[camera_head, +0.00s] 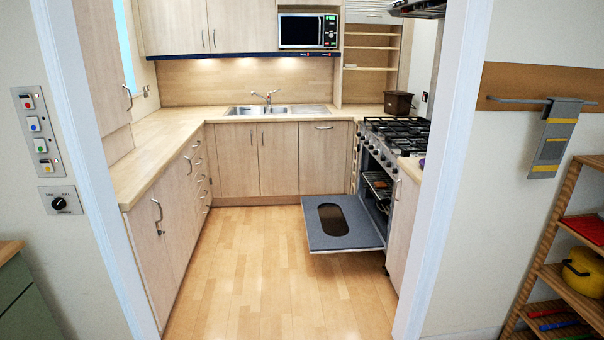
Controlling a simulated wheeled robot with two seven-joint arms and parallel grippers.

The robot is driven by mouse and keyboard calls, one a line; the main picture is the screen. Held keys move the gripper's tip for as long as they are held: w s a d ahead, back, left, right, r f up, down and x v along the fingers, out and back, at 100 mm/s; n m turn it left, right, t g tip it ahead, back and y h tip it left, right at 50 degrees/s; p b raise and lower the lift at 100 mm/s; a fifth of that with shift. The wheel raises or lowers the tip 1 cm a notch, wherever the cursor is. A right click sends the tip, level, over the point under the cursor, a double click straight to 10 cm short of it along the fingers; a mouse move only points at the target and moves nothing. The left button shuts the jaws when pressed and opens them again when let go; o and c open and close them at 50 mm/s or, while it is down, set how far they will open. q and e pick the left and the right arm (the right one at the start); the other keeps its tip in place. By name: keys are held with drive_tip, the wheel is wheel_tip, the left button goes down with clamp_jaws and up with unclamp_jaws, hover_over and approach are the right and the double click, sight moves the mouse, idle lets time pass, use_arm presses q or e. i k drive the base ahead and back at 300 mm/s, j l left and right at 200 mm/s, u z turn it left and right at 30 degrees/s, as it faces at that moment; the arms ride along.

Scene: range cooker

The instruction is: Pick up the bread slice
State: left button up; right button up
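I cannot make out a bread slice anywhere in this view. The range cooker (392,135) stands on the right side of the kitchen. Its oven door (320,238) is folded down and open, with a dark oval on its inner face. A rack (379,186) shows inside the oven, but most of the oven's inside is hidden by the angle. Neither of my grippers is in view.
A doorway frames the kitchen, with its right jamb (449,150) near the cooker. The wood floor (250,265) is clear up to the open oven door. A dark brown box (398,103) stands on the back right counter. Shelves (572,255) stand right of the doorway.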

sight(379, 185)
drive_tip(key=i+j, duration=0.1)
drive_tip(key=i, duration=1.8)
drive_tip(key=i+l+z, duration=0.1)
drive_tip(key=i+z, duration=0.2)
drive_tip(key=i, duration=0.35)
drive_tip(key=i+z, duration=0.3)
drive_tip(key=i, duration=0.3)
drive_tip(key=i+j+z, duration=0.3)
drive_tip(key=i, duration=0.35)
drive_tip(key=i+j+z, duration=0.1)
drive_tip(key=i+z, duration=0.3)
drive_tip(key=i+j+z, duration=0.25)
drive_tip(key=i+z, duration=0.2)
drive_tip(key=i, duration=0.15)
